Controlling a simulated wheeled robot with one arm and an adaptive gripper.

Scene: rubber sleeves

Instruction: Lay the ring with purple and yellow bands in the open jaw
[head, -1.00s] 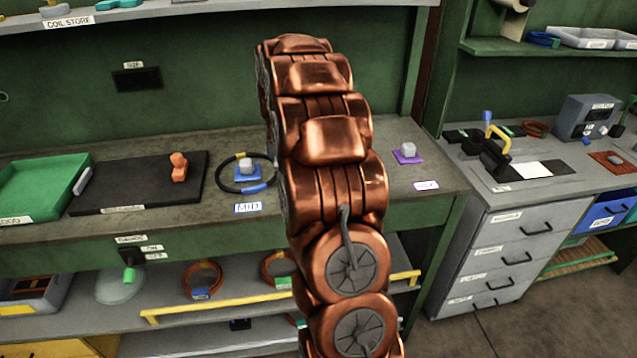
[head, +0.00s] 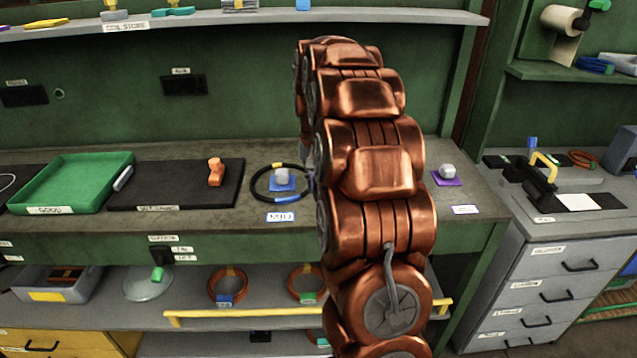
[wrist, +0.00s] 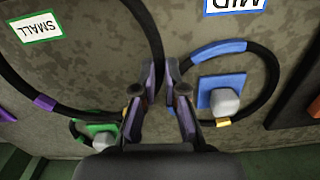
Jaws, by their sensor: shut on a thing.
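The dark ring with a purple band (wrist: 45,103) shows large in the left of the wrist view, its right side passing between the fingers. In the head view my arm hides the gripper and this ring. A black fixture with a yellow handle (head: 543,165) stands on the grey cabinet at right; whether its jaw is open is too small to tell.
A blue-and-yellow-banded ring (head: 262,197) lies around the MID post (head: 282,181). A green post (wrist: 97,130) with a small ring is near the SMALL label. The purple-based post (head: 447,175) is bare. A green tray (head: 75,180) and dark mat (head: 190,190) are left.

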